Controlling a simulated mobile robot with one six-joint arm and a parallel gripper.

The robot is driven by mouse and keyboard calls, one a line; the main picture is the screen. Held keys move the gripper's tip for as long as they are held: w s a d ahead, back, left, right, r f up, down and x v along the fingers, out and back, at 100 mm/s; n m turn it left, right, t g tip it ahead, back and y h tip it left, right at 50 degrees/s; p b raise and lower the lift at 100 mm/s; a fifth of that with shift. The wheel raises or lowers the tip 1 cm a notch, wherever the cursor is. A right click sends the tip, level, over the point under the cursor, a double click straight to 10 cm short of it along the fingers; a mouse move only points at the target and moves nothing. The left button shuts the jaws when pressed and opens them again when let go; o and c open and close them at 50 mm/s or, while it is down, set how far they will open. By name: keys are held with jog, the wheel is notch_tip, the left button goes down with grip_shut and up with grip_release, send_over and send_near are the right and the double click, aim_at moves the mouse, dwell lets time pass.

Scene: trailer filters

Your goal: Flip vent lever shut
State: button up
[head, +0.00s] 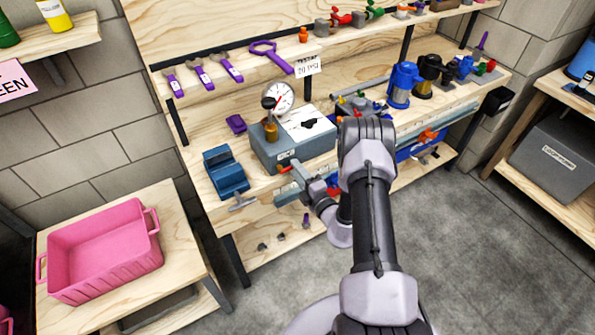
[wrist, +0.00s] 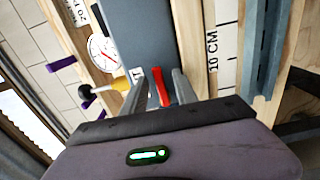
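The vent lever is a small red-orange handle (head: 284,169) on the front of the grey tester box (head: 262,150). In the wrist view the red lever (wrist: 160,88) lies between my two fingers, with gaps showing beside it. My gripper (wrist: 157,78) is open, its fingers straddling the lever without visibly clamping it. In the head view my gripper (head: 298,174) is at the box's front face, partly hidden by my arm. A round white gauge (head: 278,97) and a brass part with a black knob (head: 270,130) stand on the box.
A blue vise (head: 226,175) stands on the bench left of the box. A pink bin (head: 105,250) sits on a side table at left. Blue and black canisters (head: 403,84) stand farther right. The floor at right is clear.

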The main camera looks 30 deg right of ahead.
jog(key=shift+s, duration=0.1)
jog(key=s+p, duration=0.3)
jog(key=s, duration=1.4)
jog(key=shift+s+d, duration=0.15)
jog(key=shift+d, duration=0.15)
